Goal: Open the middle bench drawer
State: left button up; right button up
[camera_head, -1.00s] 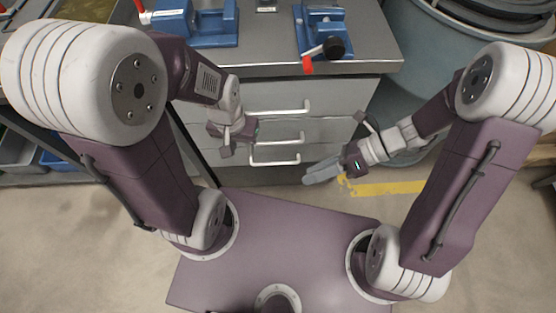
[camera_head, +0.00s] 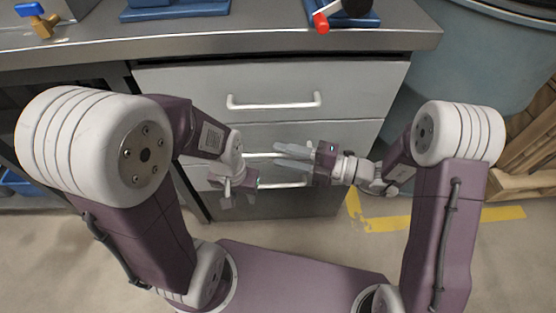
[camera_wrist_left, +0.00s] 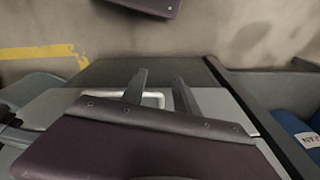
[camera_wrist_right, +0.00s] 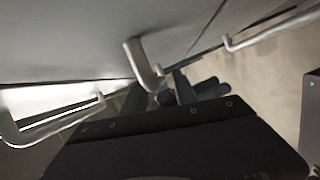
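The grey bench has a stack of three drawers. The middle drawer (camera_head: 352,132) looks closed, and its pale bar handle (camera_head: 258,155) is partly covered by my right gripper. My right gripper (camera_head: 276,156) points left across the drawer front, its two fingers apart at the middle handle; I cannot tell whether the bar lies between them. In the right wrist view a handle end (camera_wrist_right: 143,65) shows by the fingertips. My left gripper (camera_head: 237,194) is lower and to the left, before the bottom drawer. Its fingers stand apart in the left wrist view (camera_wrist_left: 160,80), with a handle (camera_wrist_left: 153,98) behind.
The top drawer's handle (camera_head: 273,103) is clear above my right gripper. The bench top (camera_head: 250,42) overhangs the drawers and carries blue vises. A large blue-grey bin (camera_head: 470,60) stands right of the bench. A yellow floor line (camera_head: 440,218) lies at right.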

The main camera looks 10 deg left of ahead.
jog(key=shift+w+a, duration=0.1)
jog(key=shift+a, duration=0.8)
grip_shut()
dwell(0.8)
